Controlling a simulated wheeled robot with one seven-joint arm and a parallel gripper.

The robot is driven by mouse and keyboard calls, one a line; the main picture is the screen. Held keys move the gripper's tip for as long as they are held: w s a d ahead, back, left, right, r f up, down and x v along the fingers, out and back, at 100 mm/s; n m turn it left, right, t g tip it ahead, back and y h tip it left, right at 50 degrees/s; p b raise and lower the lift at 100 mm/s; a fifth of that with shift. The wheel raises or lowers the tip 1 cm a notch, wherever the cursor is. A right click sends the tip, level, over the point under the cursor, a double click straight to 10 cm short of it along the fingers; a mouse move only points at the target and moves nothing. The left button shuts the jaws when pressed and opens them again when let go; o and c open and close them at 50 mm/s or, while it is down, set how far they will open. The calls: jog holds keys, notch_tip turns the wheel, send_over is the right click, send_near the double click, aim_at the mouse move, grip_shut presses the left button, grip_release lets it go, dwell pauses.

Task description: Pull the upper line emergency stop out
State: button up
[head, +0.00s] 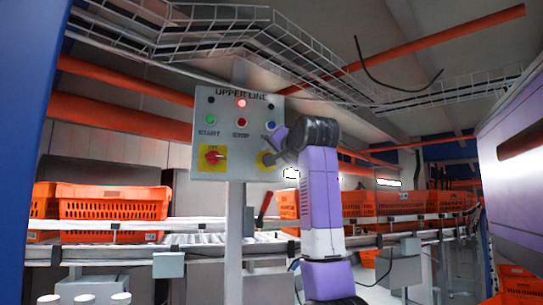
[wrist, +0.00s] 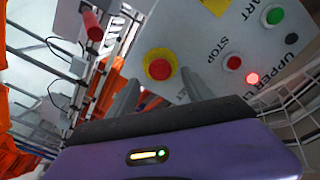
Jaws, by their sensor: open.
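The upper line emergency stop (wrist: 159,67) is a red mushroom button on a round yellow base in the wrist view. It is on the grey control panel (head: 222,111) labelled UPPER LINE. My gripper (wrist: 160,82) is open, with one finger on each side of the button's near edge. I cannot tell whether the fingers touch it. In the head view my gripper (head: 272,148) is at the panel's lower right and covers most of the button. Only part of its yellow plate (head: 264,166) shows.
The panel also bears a green START button (head: 211,120), a red STOP button (head: 241,122), a lit red lamp (head: 241,103) and a red rotary switch (head: 213,157). Orange totes (head: 113,204) stand on the conveyor behind. A wire cable tray (head: 215,20) hangs overhead.

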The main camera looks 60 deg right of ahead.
jog(key=p+x, duration=0.1)
jog(key=x, duration=0.3)
jog(key=shift+w+d, duration=0.1)
jog(key=shift+c, duration=0.2)
grip_shut()
